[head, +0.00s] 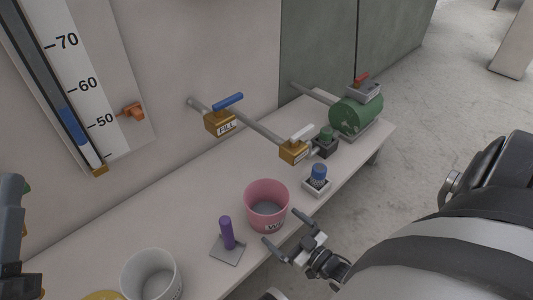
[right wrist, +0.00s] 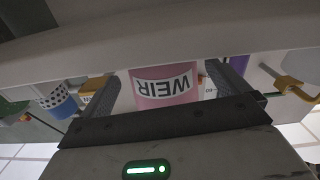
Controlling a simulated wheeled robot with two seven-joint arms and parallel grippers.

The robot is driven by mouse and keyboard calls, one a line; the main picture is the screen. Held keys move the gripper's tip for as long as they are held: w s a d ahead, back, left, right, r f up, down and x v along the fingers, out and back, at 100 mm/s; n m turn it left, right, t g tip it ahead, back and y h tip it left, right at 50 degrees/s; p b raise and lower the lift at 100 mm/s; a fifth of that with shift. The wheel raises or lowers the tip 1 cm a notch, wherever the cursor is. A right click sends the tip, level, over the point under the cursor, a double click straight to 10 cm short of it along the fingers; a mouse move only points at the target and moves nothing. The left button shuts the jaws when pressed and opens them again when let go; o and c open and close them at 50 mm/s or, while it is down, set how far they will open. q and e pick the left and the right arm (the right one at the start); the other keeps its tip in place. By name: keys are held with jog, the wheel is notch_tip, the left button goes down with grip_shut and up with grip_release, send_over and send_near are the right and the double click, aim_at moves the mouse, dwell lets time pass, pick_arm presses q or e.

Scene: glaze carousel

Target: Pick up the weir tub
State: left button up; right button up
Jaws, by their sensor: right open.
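The weir tub (head: 267,207) is a pink, open-topped tub standing upright on the pale bench, near its front edge. In the right wrist view the tub (right wrist: 160,86) shows with its WEIR label upside down, between the two fingers. My right gripper (head: 282,228) is open at the front of the tub, its fingertips spread to either side of the label side. I cannot tell whether either finger touches it. A part of my left arm (head: 12,235) shows at the left edge; the state of its jaws cannot be made out.
A purple peg on a grey plate (head: 228,249) and a white tub (head: 151,276) stand left of the weir tub. A blue-topped brush in a small holder (head: 317,180) stands to the right. Behind are a FILL valve (head: 220,122), a pipe and a green pump (head: 356,116).

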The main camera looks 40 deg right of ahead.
aim_at(280, 225)
jog(key=w, duration=0.3)
jog(key=shift+w+a+f+b, duration=0.1)
jog(key=shift+w+a+b, duration=0.1)
jog(key=shift+b, duration=0.1)
pick_arm(q)
jog(key=m+h, duration=0.1)
jog(key=s+r+m+h, duration=0.1)
jog(key=m, duration=0.1)
jog(key=shift+d+r+g, duration=0.15)
jog(key=shift+r+g, duration=0.15)
pick_arm(e)
jog(key=shift+c, duration=0.3)
jog(key=c, duration=0.7)
jog(key=shift+r, duration=0.2)
